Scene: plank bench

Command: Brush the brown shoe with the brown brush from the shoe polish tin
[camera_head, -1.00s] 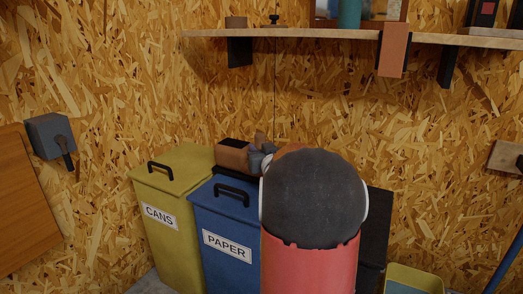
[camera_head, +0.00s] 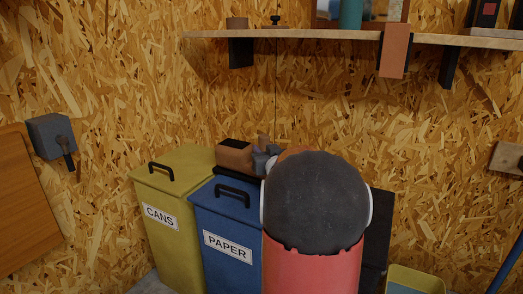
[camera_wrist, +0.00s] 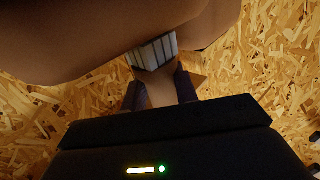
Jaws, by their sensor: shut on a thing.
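The brown shoe (camera_head: 234,155), with a dark opening, sits on a dark surface behind the blue bin in the head view. In the wrist view a large brown surface, apparently the shoe (camera_wrist: 80,35), fills the top. My gripper (camera_head: 264,158) is just right of the shoe. In the wrist view its fingers (camera_wrist: 160,90) are shut on the brown brush (camera_wrist: 168,77). The brush's pale bristles (camera_wrist: 153,52) point at the shoe and seem close to or against it; contact is unclear. My arm hides what lies right of the gripper. I cannot identify the polish tin for sure.
A yellow CANS bin (camera_head: 172,205) and a blue PAPER bin (camera_head: 228,230) stand in front of the shoe.

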